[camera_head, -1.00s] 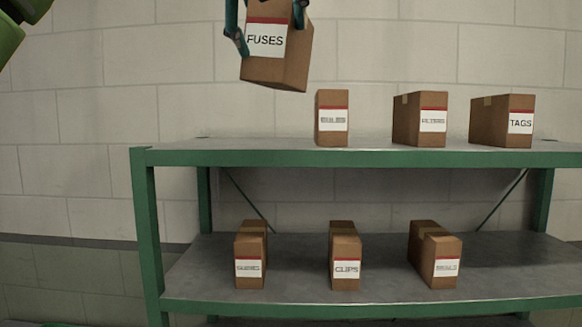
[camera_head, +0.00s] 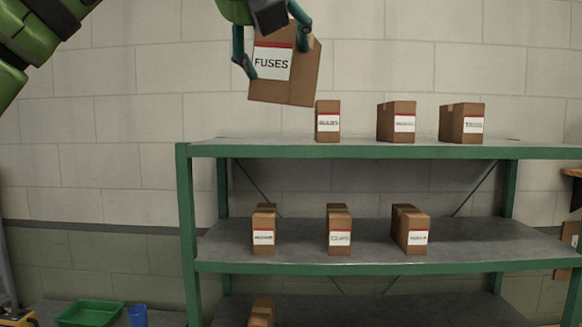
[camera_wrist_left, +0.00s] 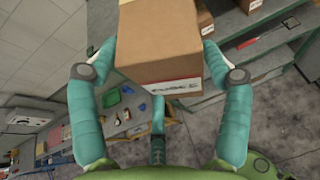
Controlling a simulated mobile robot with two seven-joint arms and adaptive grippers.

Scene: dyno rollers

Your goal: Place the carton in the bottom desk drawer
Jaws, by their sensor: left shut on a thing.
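A brown carton (camera_head: 300,88) with a white label reading FUSES and a red stripe hangs in the air at the upper middle of the head view, above and left of the shelf's top board. My left gripper (camera_head: 272,50) is shut on it, its teal fingers at the carton's sides. In the left wrist view the carton (camera_wrist_left: 160,38) sits between the fingers of the left gripper (camera_wrist_left: 155,70). No desk drawer can be made out in the head view. My right gripper is not in view.
A green-framed shelf unit (camera_head: 400,150) holds several labelled cartons on its top and middle boards and one box (camera_head: 262,312) on the bottom board. A green bin (camera_head: 90,313) and a blue cup (camera_head: 138,315) stand at lower left. A cluttered bench (camera_wrist_left: 115,115) shows in the wrist view.

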